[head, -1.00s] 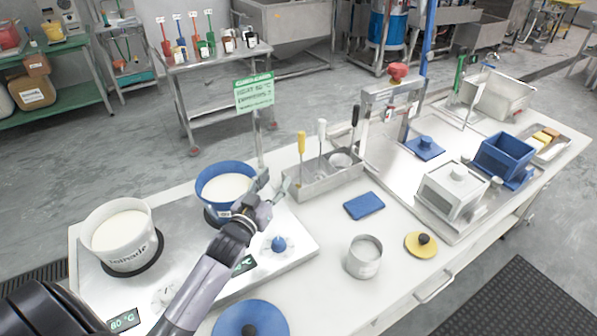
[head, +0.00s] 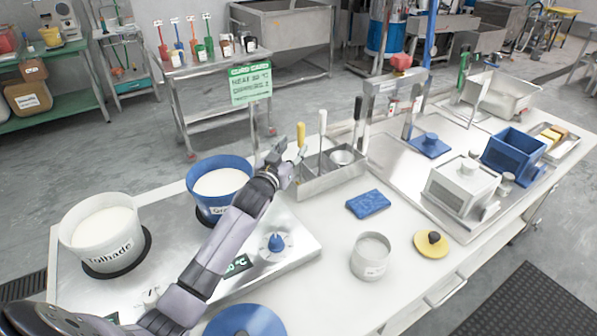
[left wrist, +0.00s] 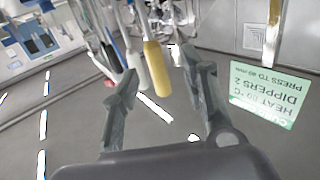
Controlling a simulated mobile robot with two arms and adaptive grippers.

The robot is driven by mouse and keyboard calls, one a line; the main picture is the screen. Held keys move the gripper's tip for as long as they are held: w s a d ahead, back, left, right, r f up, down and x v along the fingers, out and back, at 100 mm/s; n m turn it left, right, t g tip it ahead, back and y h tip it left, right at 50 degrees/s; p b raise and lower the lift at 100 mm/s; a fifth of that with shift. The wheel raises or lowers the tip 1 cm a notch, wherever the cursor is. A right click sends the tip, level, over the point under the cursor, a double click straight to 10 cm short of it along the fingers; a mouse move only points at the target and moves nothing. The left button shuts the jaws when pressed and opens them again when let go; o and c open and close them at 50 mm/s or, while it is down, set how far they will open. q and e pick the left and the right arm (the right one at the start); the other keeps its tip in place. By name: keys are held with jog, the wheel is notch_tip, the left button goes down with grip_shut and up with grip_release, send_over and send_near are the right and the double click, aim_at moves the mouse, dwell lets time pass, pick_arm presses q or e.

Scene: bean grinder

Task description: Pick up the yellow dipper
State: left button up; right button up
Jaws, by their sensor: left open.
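The yellow dipper (head: 301,137) stands upright by its handle in the left end of the steel dipper rack (head: 335,184). A white-handled dipper (head: 322,124) and a black-handled dipper (head: 358,110) stand to its right. My left gripper (head: 293,160) is open just left of the yellow handle in the head view. In the left wrist view the yellow handle (left wrist: 156,68) lies ahead between the two fingers of my left gripper (left wrist: 162,85), with the white handle (left wrist: 134,65) beside it. I cannot see contact. My right gripper is not in view.
A blue pot (head: 219,181) and a white pot (head: 100,230) of white liquid sit on the hot plate (head: 290,253) left of the rack. A green sign (head: 250,83) stands behind.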

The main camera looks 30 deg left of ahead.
aim_at(299, 142)
pick_arm(q)
jog(key=shift+w+f+b, duration=0.15)
jog(key=shift+w+b, duration=0.25)
jog(key=w+b, duration=0.2)
jog(key=w, duration=0.1)
jog(key=shift+w+d+f+b, duration=0.1)
jog(key=shift+w+f+b, duration=0.05)
jog(key=shift+w+b, duration=0.15)
jog(key=shift+w, duration=0.4)
jog(key=shift+r, duration=0.2)
jog(key=shift+c, duration=0.3)
grip_shut()
